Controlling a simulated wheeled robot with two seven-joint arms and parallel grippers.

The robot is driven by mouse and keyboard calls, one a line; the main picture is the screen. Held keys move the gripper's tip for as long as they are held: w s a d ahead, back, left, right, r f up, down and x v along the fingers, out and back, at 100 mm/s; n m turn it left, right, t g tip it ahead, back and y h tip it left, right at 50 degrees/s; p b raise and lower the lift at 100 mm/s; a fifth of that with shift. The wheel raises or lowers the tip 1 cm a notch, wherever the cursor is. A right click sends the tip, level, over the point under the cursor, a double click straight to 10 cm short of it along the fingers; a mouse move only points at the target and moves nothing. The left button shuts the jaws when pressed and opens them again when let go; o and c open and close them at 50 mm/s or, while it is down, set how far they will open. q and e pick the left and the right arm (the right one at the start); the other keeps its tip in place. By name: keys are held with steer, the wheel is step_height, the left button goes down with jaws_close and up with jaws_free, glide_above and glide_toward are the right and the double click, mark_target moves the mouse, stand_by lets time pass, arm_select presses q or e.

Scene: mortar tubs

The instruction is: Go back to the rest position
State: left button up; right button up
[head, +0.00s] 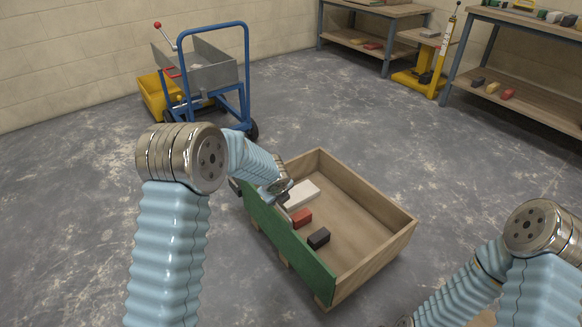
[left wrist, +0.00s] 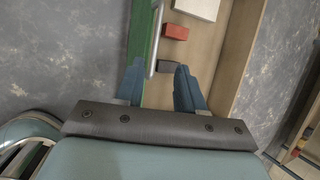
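My left gripper (head: 284,196) is at the near left part of a wooden crate with a green side panel (head: 287,244). In the left wrist view its two blue fingers (left wrist: 158,82) stand apart with nothing clearly held between them. The crate's green side (left wrist: 141,40) and a black block (left wrist: 167,67) show past the fingers; I cannot tell how far below they are. My right arm comes in at the lower right of the head view, and its gripper is out of the picture.
The crate holds a white block (head: 302,195), a red block (head: 302,218) and a black block (head: 319,238). A blue-framed cart with a grey tub (head: 210,70) stands at the back left. Shelves (head: 525,78) and a yellow lift (head: 425,76) stand at the back right. Open floor surrounds the crate.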

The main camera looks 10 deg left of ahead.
arm_select(q)
steer(key=s+d+f+n+g+h, duration=0.2)
steer(key=s+d+f+n, duration=0.2)
steer(key=s+f+n, duration=0.4)
steer(key=s+d+f+n+g+h, duration=0.25)
steer(key=s+f+n, duration=0.3)
steer(key=s, duration=0.45)
steer(key=s+d+f+n, duration=0.1)
steer(key=s+f+n, duration=0.1)
steer(key=s+n, duration=0.5)
steer(key=s+d+f+n, duration=0.1)
steer(key=s+d+n, duration=0.1)
steer(key=s+n, duration=0.4)
steer(key=shift+s+f+n+h, duration=0.35)
steer(key=shift+s+h, duration=0.1)
steer(key=shift+s, duration=0.65)
steer(key=shift+d+g, duration=0.1)
steer(key=shift+g, duration=0.15)
steer(key=shift+c, duration=0.5)
